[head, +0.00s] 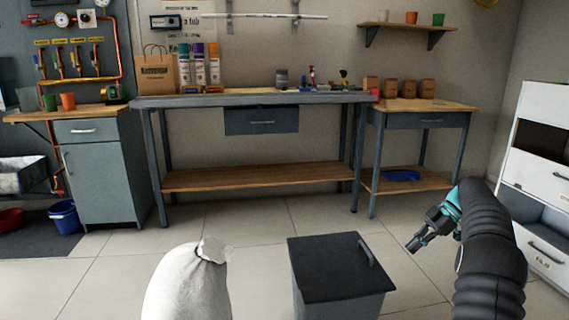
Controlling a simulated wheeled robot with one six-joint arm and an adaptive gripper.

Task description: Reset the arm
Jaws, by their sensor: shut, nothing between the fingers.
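My gripper (415,243) is at the lower right in the head view, at the end of my black arm. It points down and to the left, in front of the workbenches. Its fingers are shut and hold nothing. It is apart from everything around it, to the right of the dark lidded bin in the picture.
The grey bin (335,268) with a handled black lid and a white sack (186,285) stand close in front. A long workbench (250,98), a smaller bench (425,105) and a grey cabinet (100,170) line the wall. White drawers (540,180) stand right. Floor tiles between are clear.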

